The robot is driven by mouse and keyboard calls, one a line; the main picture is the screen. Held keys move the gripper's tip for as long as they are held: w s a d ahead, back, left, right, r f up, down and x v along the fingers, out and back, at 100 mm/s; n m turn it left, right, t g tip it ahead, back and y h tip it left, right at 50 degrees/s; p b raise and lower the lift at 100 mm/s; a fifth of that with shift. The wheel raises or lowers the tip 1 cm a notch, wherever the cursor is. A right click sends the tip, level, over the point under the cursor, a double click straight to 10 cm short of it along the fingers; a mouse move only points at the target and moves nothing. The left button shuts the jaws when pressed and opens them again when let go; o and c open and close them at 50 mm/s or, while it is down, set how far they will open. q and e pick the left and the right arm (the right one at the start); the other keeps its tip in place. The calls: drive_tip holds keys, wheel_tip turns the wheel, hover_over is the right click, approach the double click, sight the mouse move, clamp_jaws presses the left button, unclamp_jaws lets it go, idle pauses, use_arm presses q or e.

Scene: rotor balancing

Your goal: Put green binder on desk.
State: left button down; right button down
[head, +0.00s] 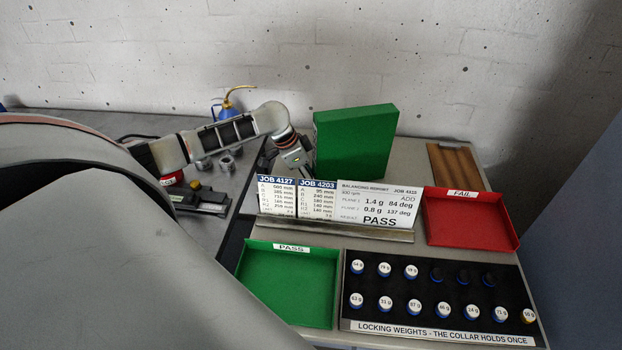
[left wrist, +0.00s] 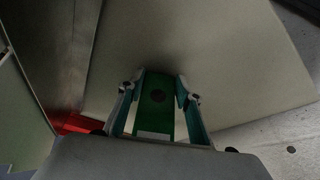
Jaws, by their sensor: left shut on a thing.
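The green binder (head: 353,142) stands upright behind the card holder, toward the back of the light desk (head: 418,160). My left gripper (head: 300,166) reaches in from the left and is shut on the binder near its left edge. In the left wrist view the green binder (left wrist: 156,106) shows between the two fingers (left wrist: 154,110). The card holder hides the binder's surroundings in front, and I cannot tell whether its bottom edge touches the desk. My right gripper is not in view.
Job cards and a PASS report (head: 377,205) stand in front of the binder. A red FAIL tray (head: 470,235), a green PASS tray (head: 285,285) and a black weights tray (head: 440,325) fill the front and right. A brown slotted block (head: 455,172) lies at the back right.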

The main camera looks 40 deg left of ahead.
use_arm(q)
drive_tip(key=c, duration=1.4)
unclamp_jaws()
drive_tip(key=shift+f, duration=0.1)
drive_tip(key=v, duration=1.2)
